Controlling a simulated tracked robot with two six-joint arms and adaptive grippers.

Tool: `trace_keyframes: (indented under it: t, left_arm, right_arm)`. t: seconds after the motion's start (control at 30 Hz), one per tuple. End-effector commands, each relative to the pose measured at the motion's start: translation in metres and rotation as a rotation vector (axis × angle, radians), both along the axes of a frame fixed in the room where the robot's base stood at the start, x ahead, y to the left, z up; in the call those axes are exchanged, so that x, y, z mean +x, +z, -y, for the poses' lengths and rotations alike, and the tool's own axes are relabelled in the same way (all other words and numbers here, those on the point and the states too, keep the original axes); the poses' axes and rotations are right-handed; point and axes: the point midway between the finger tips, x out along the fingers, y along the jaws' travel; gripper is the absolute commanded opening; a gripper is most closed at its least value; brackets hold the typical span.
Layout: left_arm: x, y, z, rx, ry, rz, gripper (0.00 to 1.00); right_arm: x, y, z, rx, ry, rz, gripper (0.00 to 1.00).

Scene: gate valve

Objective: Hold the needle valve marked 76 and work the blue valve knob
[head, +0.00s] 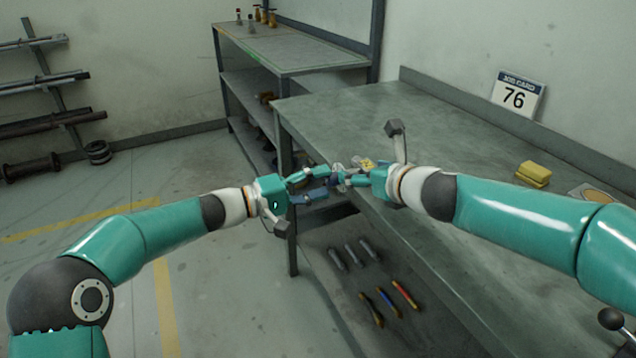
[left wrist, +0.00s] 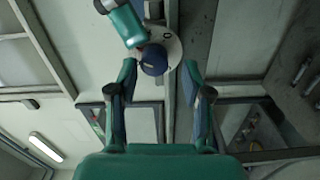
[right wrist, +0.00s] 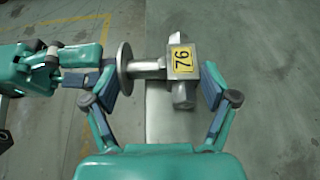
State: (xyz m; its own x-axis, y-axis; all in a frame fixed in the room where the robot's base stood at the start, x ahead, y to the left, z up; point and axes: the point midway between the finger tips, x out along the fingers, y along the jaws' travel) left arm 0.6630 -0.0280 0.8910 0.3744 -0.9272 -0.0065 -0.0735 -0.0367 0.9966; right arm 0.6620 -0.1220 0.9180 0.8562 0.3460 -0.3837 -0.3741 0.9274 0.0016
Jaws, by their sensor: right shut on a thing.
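The needle valve (right wrist: 180,62) is a grey metal body with a yellow tag reading 76, seen in the right wrist view. A round dial plate (right wrist: 124,68) is on its left end. My right gripper (right wrist: 162,85) is shut on the valve, holding it in the air by the bench edge. The blue knob (left wrist: 153,62) shows in front of the plate in the left wrist view. My left gripper (left wrist: 160,70) is open, with its fingertips apart on either side of the knob. In the head view both grippers meet, left (head: 325,184) and right (head: 350,180), partly hiding the valve.
The grey workbench (head: 450,170) is mostly clear, with a job card reading 76 (head: 517,96) at the back and a yellow block (head: 533,174) on the right. Several tools (head: 385,300) lie below the bench. A shelf unit (head: 290,50) stands behind.

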Motion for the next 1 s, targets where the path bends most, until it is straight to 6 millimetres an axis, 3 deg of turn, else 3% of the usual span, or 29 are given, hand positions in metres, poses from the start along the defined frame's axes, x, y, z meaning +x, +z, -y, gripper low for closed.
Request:
trace_keyframes:
  t: [0.3, 0.47, 1.0]
  left_arm:
    - [-0.001, 0.003, 0.0, -0.003, -0.004, 0.005, 0.55]
    - [-0.005, 0.004, -0.01, -0.004, -0.003, 0.006, 0.55]
    - [-0.04, 0.001, -0.098, -0.002, 0.0, 0.003, 0.55]
  right_arm:
    - [0.0, 0.0, 0.0, 0.0, -0.001, 0.0, 0.28]
    - [0.001, 0.0, 0.0, 0.0, -0.001, 0.0, 0.28]
    - [0.001, 0.0, 0.0, -0.002, -0.001, 0.0, 0.28]
